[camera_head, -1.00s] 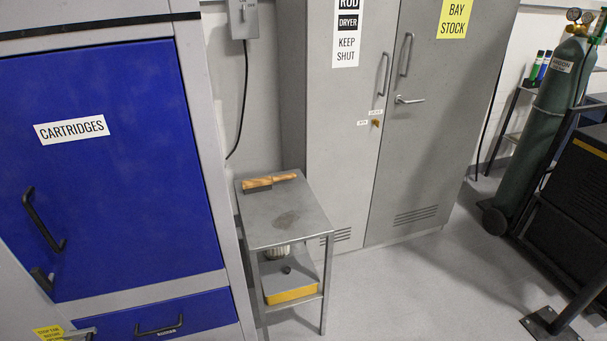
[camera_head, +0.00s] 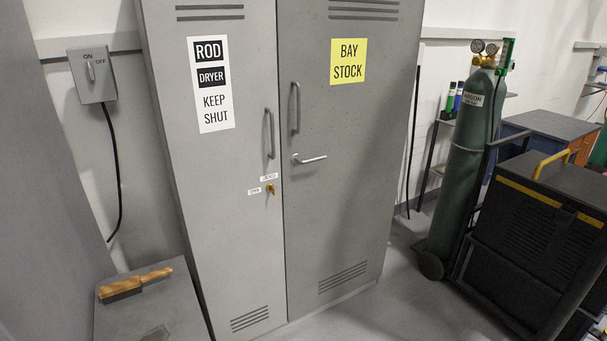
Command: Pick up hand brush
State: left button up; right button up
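The hand brush (camera_head: 135,284) has a light wooden handle and a dark bristle end. It lies near the far edge of the top of a small grey metal side table (camera_head: 178,312) at the lower left. The handle points right and slightly away. The lower part of the table is cut off by the frame. Neither of my grippers shows in the head view.
A tall grey cabinet (camera_head: 345,160) labelled rod dryer and bay stock stands just right of the table, doors shut. A switch box (camera_head: 92,74) hangs on the wall behind. A green argon cylinder (camera_head: 464,170) and a black machine (camera_head: 540,235) stand at right. Some floor (camera_head: 400,300) is clear.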

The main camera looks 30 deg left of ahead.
aim_at(115, 292)
jog(key=i+u, duration=0.25)
jog(key=i, duration=0.2)
jog(key=i+l+u, duration=0.25)
jog(key=i, duration=0.2)
jog(key=i+l+u, duration=0.2)
jog(key=i, duration=0.25)
jog(key=i+u, duration=0.2)
jog(key=u, duration=0.2)
jog(key=i+j+u, duration=0.1)
jog(key=u, duration=0.3)
jog(key=i+l+u, duration=0.1)
jog(key=i+u, duration=0.3)
jog(key=l+u, duration=0.1)
jog(key=u, duration=0.3)
jog(key=i+l+u, duration=0.15)
jog(key=i+u, duration=0.25)
jog(key=i+l+u, duration=0.35)
jog(key=k+j, duration=0.05)
jog(key=j, duration=0.05)
